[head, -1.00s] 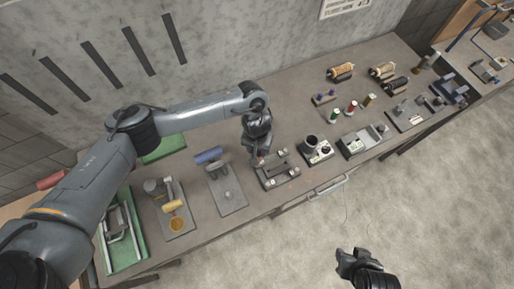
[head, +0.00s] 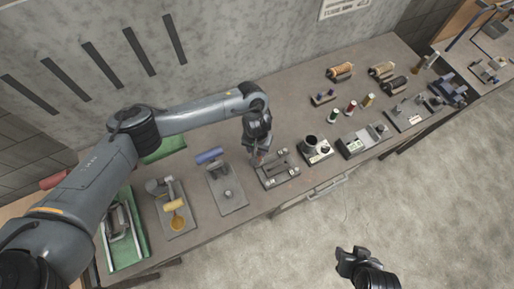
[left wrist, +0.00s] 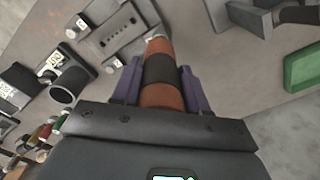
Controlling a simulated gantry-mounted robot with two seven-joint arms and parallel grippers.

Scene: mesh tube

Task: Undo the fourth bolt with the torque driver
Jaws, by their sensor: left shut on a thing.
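The torque driver (left wrist: 160,75) has an orange and black handle, and my left gripper (left wrist: 155,92) is shut on it, with purple fingers on both sides. In the head view my left gripper (head: 257,152) is over the back left corner of a grey fixture plate (head: 285,178). The plate also shows in the left wrist view (left wrist: 128,38). The driver points down at a corner of the plate; the bolt under its tip is hidden. Pale bolt heads (left wrist: 82,23) show at other corners. My right gripper (head: 352,262) hangs away from the bench, dark and too small to read.
A plate with a blue roll (head: 208,156) stands left of the fixture. A block with a dark cup (head: 310,142) stands close on its right. Spools (head: 351,106) and more fixtures lie further right. The bench front edge is close to the fixture.

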